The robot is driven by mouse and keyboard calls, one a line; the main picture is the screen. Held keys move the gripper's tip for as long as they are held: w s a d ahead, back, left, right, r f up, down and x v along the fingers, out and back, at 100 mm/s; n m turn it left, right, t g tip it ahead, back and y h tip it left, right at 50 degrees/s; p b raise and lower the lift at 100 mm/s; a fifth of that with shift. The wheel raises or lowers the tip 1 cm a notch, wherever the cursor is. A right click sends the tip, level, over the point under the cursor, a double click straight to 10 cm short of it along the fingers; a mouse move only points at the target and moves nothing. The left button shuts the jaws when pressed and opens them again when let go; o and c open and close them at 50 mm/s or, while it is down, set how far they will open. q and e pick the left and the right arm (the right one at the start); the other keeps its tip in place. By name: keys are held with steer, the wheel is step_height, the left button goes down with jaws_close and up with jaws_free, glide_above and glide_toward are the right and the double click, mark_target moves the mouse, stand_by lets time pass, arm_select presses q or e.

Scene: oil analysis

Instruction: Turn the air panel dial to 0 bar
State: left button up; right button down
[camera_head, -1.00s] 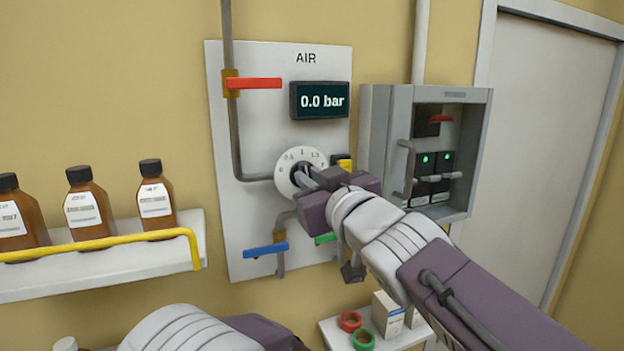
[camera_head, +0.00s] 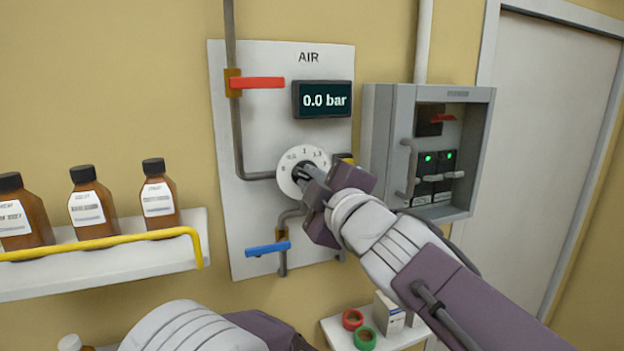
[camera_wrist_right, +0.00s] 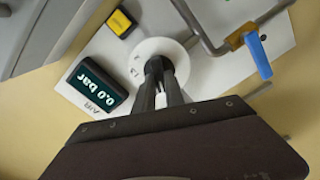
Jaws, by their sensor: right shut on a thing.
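The AIR panel (camera_head: 235,225) is a white plate on the yellow wall. Its round white dial (camera_head: 287,184) has printed numbers around the edge and sits below the display. The dark display (camera_head: 323,99) reads 0.0 bar. My right gripper (camera_head: 305,175) is at the dial, shut on its dark central knob, and it hides part of the dial. In the right wrist view, the two fingers (camera_wrist_right: 160,75) meet at the middle of the dial (camera_wrist_right: 142,52). My left arm shows at the bottom, but its gripper is not visible.
A red lever (camera_head: 262,83) and a blue lever (camera_head: 267,248) sit on pipes at the panel. A grey breaker box (camera_head: 377,130) stands right of it. A shelf with a yellow rail (camera_head: 120,241) holds brown bottles at left. Two tape rolls (camera_head: 365,338) and a small box lie below.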

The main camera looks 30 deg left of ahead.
steer(key=shift+f+n, duration=0.1)
steer(key=shift+n, duration=0.9)
steer(key=c, duration=1.4)
jaws_free()
steer(key=b+v, duration=0.2)
steer(key=v, duration=0.6)
steer(key=shift+s+d, duration=0.25)
steer(key=shift+d, duration=0.05)
